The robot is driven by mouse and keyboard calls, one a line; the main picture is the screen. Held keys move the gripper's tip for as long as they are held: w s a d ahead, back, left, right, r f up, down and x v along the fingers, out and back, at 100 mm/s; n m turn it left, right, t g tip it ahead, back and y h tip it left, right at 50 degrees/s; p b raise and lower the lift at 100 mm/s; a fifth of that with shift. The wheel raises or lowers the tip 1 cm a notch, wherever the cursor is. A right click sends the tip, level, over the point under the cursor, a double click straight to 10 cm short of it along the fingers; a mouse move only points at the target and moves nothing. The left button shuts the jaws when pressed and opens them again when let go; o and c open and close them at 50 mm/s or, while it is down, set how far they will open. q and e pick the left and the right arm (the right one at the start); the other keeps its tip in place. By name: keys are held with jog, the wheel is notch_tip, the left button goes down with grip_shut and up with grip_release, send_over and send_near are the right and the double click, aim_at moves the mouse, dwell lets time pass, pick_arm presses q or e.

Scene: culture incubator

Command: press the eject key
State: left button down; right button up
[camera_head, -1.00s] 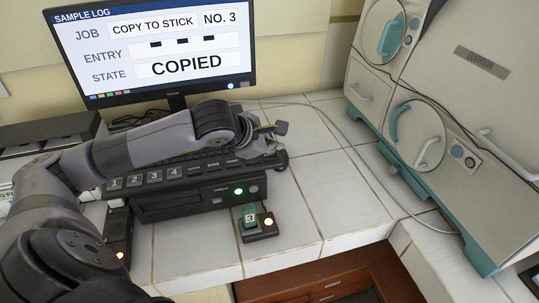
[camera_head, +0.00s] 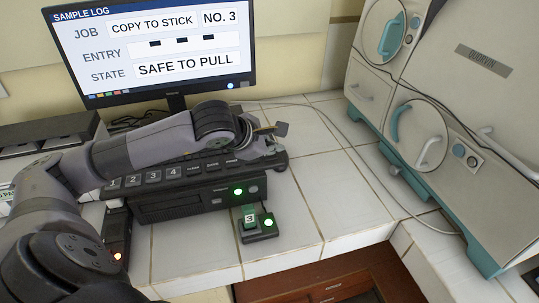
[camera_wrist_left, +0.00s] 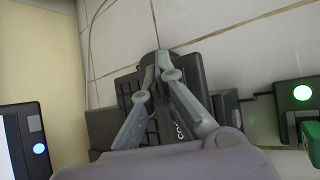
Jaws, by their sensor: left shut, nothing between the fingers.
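The key panel (camera_head: 174,177) is a dark strip with keys 1 to 4 and several small-lettered keys to their right. My left gripper (camera_head: 274,136) is shut and empty over the panel's right end and hides the keys there. I cannot make out which key is the eject key, nor whether the fingers touch one. In the left wrist view the fingertips (camera_wrist_left: 162,60) meet over the far end of the dark panel. The monitor (camera_head: 165,50) reads "COPY TO STICK", "NO. 3" and "SAFE TO PULL". My right gripper is not in view.
A green stick marked 3 (camera_head: 249,216) stands in a small dock with a green light (camera_head: 268,222). A dark unit (camera_head: 160,208) sits below the keys. The incubator (camera_head: 450,110) stands at the right. Bare white tiles (camera_head: 345,190) lie between.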

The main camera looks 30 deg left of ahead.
aim_at(272, 157)
pick_arm(q)
jog(key=shift+f, duration=0.1)
dwell(0.5)
jog(key=shift+r, duration=0.75)
jog(key=shift+r+p, duration=1.4)
jog(key=shift+r, duration=1.2)
